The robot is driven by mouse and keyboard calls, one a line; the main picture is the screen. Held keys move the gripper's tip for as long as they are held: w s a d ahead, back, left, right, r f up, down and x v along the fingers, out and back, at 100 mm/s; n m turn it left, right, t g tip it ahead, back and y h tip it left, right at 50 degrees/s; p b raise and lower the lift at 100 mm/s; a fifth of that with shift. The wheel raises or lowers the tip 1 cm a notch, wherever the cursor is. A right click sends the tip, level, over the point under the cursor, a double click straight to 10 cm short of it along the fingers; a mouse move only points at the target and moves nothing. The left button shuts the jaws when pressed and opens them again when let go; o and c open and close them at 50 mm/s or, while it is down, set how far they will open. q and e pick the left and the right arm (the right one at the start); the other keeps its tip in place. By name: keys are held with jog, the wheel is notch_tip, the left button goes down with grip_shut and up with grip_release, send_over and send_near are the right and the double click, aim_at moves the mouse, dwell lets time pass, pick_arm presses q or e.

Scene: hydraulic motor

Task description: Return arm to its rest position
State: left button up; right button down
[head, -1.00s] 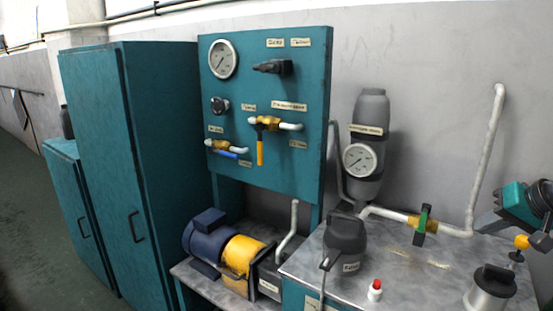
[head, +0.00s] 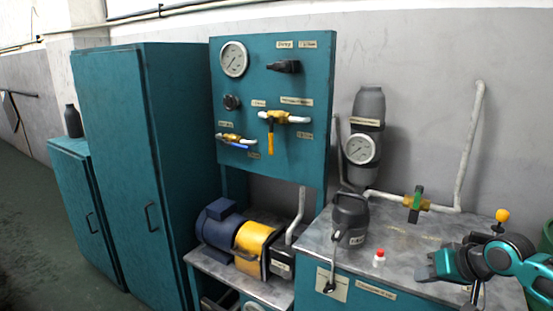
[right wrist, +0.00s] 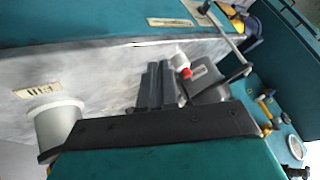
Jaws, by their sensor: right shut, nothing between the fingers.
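My right arm, teal and dark grey, comes in from the right edge of the head view. Its right gripper (head: 424,270) hangs above the right part of the grey worktop (head: 402,243) and points left. In the right wrist view the two dark fingers of the right gripper (right wrist: 157,86) lie together, shut with nothing between them. The red-capped button (head: 379,257) stands on the worktop to the left of the gripper in the head view, apart from it. My left gripper is in neither view.
A dark grey pump unit (head: 350,222) stands on the worktop, with pipes and a green-handled valve (head: 417,204) behind. A yellow knob (head: 502,215) rises behind my arm. A teal gauge panel (head: 272,110), a blue-yellow motor (head: 235,237) and teal cabinets (head: 120,150) are to the left.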

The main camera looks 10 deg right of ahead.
jog(key=s+a+f+n+t+y, duration=0.1)
jog(key=s+a+f+n, duration=0.1)
jog(key=s+a+f, duration=0.4)
jog(key=s+a+f+n, duration=0.1)
jog(key=s+a+f, duration=0.3)
jog(key=a+f, duration=0.5)
jog(key=s+a+f+n+t+h, duration=0.1)
jog(key=s+a+f+n+t, duration=0.1)
jog(key=s+a, duration=0.4)
jog(key=s, duration=0.4)
jog(key=shift+a+f+h, duration=0.15)
jog(key=shift+a+h, duration=0.15)
jog(key=shift+a, duration=0.1)
jog(key=shift+s, duration=0.1)
jog(key=c, duration=1.8)
grip_release()
jog(key=shift+c, duration=0.2)
